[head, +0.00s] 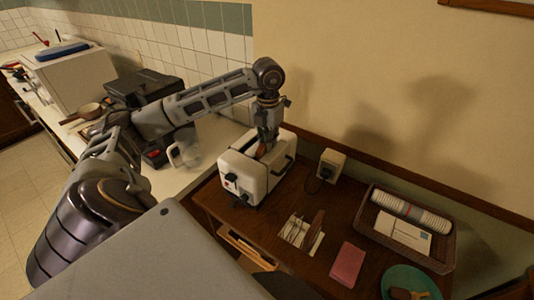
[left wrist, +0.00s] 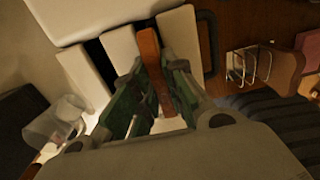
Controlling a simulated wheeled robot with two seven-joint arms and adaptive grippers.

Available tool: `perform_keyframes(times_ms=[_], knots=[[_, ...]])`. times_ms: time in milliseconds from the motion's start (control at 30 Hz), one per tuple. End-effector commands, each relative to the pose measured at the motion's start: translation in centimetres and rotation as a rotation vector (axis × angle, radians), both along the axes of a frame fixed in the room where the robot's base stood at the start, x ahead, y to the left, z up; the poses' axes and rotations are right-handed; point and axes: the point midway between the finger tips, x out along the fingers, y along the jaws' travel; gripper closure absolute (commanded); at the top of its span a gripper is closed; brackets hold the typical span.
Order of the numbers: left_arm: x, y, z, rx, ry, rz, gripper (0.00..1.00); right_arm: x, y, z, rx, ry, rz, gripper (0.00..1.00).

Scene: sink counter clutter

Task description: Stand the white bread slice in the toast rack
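The white toaster (head: 250,175) stands at the left end of the brown table, and its white top (left wrist: 82,75) shows in the left wrist view. A bread slice with a brown crust (left wrist: 149,60) is edge-on at the toaster's top; its faces are mostly hidden. My left gripper (left wrist: 152,65) reaches down over the toaster, with its fingers closed against both sides of this slice. The wire toast rack (head: 296,230) stands right of the toaster, with a brown slice-shaped piece (head: 315,228) at its right side. The rack also shows in the left wrist view (left wrist: 250,66). My right gripper is not in view.
A wicker basket (head: 446,264) holds a striped roll and white packets. A pink block (head: 346,263) and a green plate (head: 408,277) are at the front. A clear jug (head: 185,153) stands on the left counter.

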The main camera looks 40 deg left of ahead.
Motion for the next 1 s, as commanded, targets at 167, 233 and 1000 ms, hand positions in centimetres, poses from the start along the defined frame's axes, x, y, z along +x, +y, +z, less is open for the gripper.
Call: perform_keyframes(times_ms=[167,233,1000], knots=[[0.0,0.0,0.0,0.0,0.0,0.0,1.0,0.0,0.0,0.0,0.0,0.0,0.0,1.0],[0.0,0.0,0.0,0.0,0.0,0.0,1.0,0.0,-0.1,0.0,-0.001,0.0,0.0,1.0],[0.1,0.0,4.3,-0.002,-0.004,0.0,1.0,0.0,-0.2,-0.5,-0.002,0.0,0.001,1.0]])
